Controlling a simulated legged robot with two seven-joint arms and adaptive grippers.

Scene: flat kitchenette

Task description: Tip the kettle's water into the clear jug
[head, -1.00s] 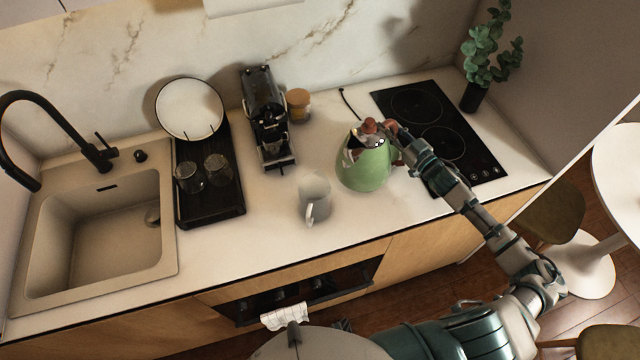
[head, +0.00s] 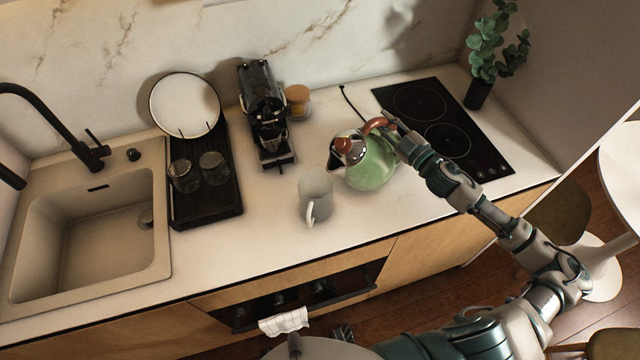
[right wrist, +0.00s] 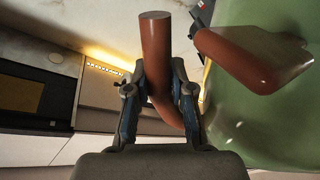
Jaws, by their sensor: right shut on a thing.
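The green kettle (head: 372,172) has a brown handle (head: 380,123) and a dark spout on its left side. It is tilted to the left, its spout toward the clear jug (head: 315,190). My right gripper (head: 393,130) is shut on the handle. In the right wrist view the handle (right wrist: 155,60) passes between the fingers (right wrist: 160,95), with the green body close on the right. The jug stands upright on the counter just left of the kettle, its pale handle toward the front. I see no stream of water.
A coffee machine (head: 262,105) and a lidded jar (head: 297,101) stand behind the jug. A dark tray (head: 208,205) with two glasses and a plate is left, beside the sink (head: 85,245). The black hob (head: 440,120) lies right of the kettle. The counter around the jug is clear.

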